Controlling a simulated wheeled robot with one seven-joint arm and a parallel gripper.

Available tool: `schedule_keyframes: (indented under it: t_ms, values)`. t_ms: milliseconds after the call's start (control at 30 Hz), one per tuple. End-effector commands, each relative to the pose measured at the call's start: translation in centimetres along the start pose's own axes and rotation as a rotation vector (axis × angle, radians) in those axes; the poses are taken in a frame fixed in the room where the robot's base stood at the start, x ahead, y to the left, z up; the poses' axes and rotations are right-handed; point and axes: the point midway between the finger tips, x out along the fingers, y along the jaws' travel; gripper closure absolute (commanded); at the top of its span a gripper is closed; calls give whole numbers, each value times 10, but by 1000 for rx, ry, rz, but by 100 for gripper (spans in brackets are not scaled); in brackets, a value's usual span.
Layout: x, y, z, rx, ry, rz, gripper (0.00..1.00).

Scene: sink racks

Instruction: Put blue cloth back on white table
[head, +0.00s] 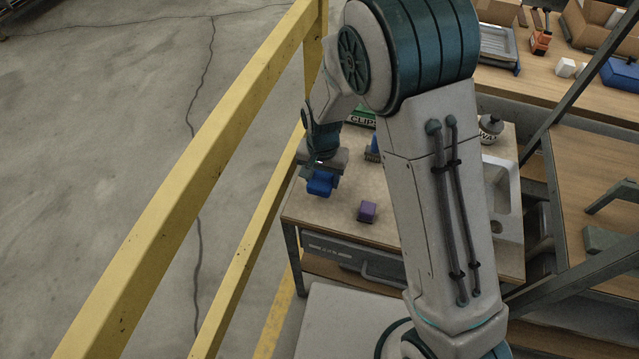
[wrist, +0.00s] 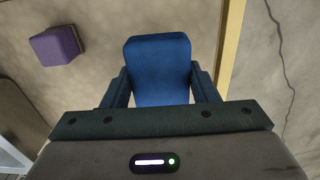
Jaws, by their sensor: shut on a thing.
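The blue cloth (head: 320,183) is a folded, block-like blue piece at the left end of the table. My gripper (head: 322,172) is shut on it from above. In the wrist view the blue cloth (wrist: 158,70) sits between the two fingers of my gripper (wrist: 160,85). The pale-topped table (head: 330,222) lies under it, near its left edge. I cannot tell whether the cloth touches the tabletop or hangs just above it.
A purple block (head: 367,211) lies on the table to the right of the cloth; it also shows in the wrist view (wrist: 55,46). A yellow railing (head: 190,190) runs along the left.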

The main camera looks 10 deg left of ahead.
Motion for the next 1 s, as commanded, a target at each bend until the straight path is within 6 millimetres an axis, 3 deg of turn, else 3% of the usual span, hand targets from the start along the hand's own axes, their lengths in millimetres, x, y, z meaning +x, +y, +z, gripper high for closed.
schedule_keyframes:
  t_ms: [167,433,867,900,967,1000]
  values:
    - [9,-5,4,1,-1,1,71]
    - [40,-5,5,1,-2,1,71]
    - [48,-5,4,1,0,0,71]
    - [48,-5,4,1,0,0,43]
    - [47,-5,4,0,0,0,27]
    - [47,-5,4,0,0,0,24]
